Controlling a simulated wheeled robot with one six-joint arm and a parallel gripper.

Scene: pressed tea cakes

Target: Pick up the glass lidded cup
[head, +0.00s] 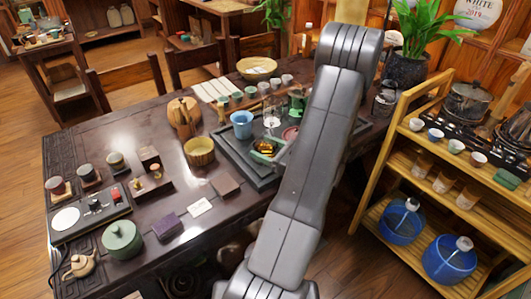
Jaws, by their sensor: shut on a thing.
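My arm rises through the middle of the picture and bends at the top. My gripper does not show; the arm hides whatever is behind it. A clear glass vessel (272,112) stands near the back of the dark tea tray (238,163), left of my arm. It is too small to tell whether it has a lid or is the glass lidded cup. Another glassy, dark-looking vessel (385,98) is right of my arm, below the plant. I cannot tell whether that one is the cup.
A blue cup (241,125) and a green dish with amber contents (264,150) are on the tray. A wooden bowl (199,151) and a green lidded pot (122,240) stand on the table (120,155). A bamboo shelf (408,165) stands close on the right.

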